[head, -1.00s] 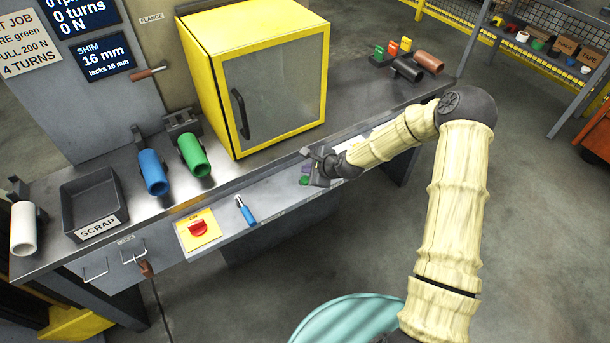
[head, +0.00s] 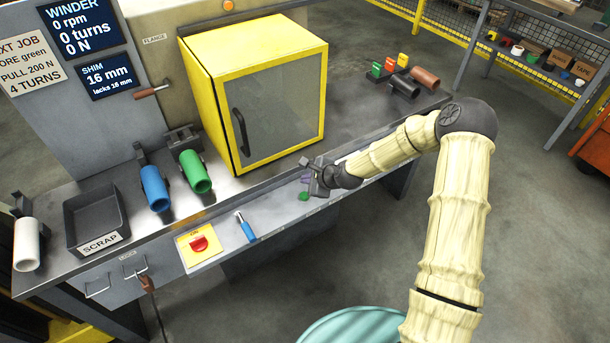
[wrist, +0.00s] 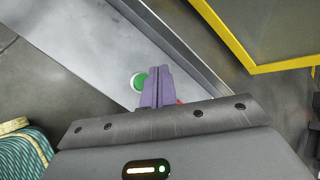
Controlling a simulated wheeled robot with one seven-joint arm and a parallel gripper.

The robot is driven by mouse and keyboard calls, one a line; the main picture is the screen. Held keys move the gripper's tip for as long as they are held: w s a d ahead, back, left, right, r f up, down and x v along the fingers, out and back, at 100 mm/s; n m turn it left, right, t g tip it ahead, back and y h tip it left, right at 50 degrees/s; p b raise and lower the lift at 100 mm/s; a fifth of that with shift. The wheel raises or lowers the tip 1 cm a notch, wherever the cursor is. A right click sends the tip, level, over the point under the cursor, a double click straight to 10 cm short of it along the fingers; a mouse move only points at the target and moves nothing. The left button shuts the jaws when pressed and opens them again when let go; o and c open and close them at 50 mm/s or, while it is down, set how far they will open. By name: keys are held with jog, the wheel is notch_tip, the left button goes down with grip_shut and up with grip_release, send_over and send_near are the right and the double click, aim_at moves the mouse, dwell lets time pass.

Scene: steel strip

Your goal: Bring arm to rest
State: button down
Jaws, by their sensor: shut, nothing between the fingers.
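My gripper (head: 308,179) is over the lower front ledge of the steel bench (head: 350,170), in front of the yellow cabinet. Its purple fingers (wrist: 156,88) are together with nothing between them in the wrist view. A green button (head: 303,196) shows just below the fingertips, and beside them in the wrist view (wrist: 139,82). I cannot tell whether the fingers touch it. My arm reaches in from the right, bent at the elbow.
The yellow cabinet (head: 205,100) with its door shut stands right behind my gripper. A red switch on a yellow plate (head: 200,244) and a blue-handled tool (head: 247,228) are on the ledge to the left. Green (head: 196,172) and blue (head: 155,189) cores and a scrap tray (head: 72,233) stand further left.

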jog(key=s+d+r+n+g+h+p, duration=0.1)
jog(key=s+d+r+n+h, duration=0.1)
jog(key=s+d+r+n, duration=0.3)
jog(key=s+d+r+n+g+h+p, duration=0.1)
jog(key=s+d+r+n+h+p, duration=0.1)
jog(key=s+d+r+n, duration=0.4)
jog(key=s+d+r+n+g+h+p, duration=0.1)
jog(key=s+d+r+n, duration=0.4)
jog(key=s+r, duration=0.7)
jog(key=s+n+h+p, duration=0.1)
jog(key=s, duration=0.2)
jog(key=shift+s+d+r+n+g+h, duration=0.2)
jog(key=shift+d+r+n+g+h, duration=0.1)
jog(key=shift+d+n+g, duration=0.1)
